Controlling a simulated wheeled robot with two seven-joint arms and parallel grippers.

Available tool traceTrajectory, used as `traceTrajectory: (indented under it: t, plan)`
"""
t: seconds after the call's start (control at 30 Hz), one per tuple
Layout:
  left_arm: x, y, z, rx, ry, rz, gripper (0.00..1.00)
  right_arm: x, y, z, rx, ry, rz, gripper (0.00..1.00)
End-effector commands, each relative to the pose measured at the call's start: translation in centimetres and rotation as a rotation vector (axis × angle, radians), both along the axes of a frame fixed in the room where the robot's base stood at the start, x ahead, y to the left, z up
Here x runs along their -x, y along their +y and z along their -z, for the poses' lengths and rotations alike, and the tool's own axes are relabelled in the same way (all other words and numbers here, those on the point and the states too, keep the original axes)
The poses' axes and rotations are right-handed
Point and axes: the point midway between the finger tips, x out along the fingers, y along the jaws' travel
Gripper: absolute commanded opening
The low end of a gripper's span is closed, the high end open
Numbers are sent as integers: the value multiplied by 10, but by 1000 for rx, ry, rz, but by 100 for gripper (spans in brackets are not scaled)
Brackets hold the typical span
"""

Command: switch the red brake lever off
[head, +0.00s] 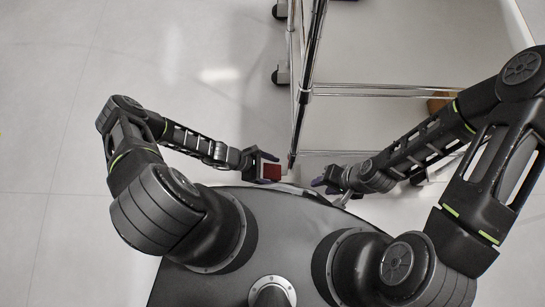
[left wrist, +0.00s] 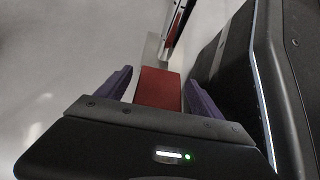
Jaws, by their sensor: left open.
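The red brake lever, a flat red piece, shows in the left wrist view (left wrist: 158,88) between my two purple fingers. It also shows in the head view (head: 272,172) at the tip of my left arm. My left gripper (left wrist: 160,82) is open, with one finger on each side of the red piece. Its lower end is hidden behind the gripper body, and I cannot tell whether the fingers touch it. My right gripper (head: 324,182) is to the right, in front of the frame, apart from the lever. Its opening is too small to judge.
A chrome frame (head: 307,95) on casters (head: 281,76) stands ahead, with a horizontal rail (head: 380,91) reaching right. A narrow red strip (left wrist: 174,27) lies beyond the lever. The floor on the left (head: 60,100) is clear. My dark base fills the bottom.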

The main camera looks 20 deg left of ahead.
Motion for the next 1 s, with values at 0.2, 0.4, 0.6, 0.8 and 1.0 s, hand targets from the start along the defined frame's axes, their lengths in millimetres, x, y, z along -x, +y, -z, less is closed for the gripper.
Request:
traceTrajectory:
  t: [0.2, 0.4, 0.6, 0.8, 1.0]
  plan:
    - [1, 5, -5, -1, 0, -1, 76, 0, 0, -3, 0, 0, 0, 36]
    - [5, 25, -26, -2, 0, -2, 76, 0, 0, -12, 0, 0, -1, 36]
    - [11, 46, -48, -1, 0, -1, 76, 0, 0, -19, 0, -1, -2, 36]
    - [14, 54, -55, -1, 0, 0, 76, 0, 0, -21, 0, -1, -2, 36]
    - [14, 54, -55, 0, 0, 0, 76, 0, 0, -20, 0, -1, -2, 36]
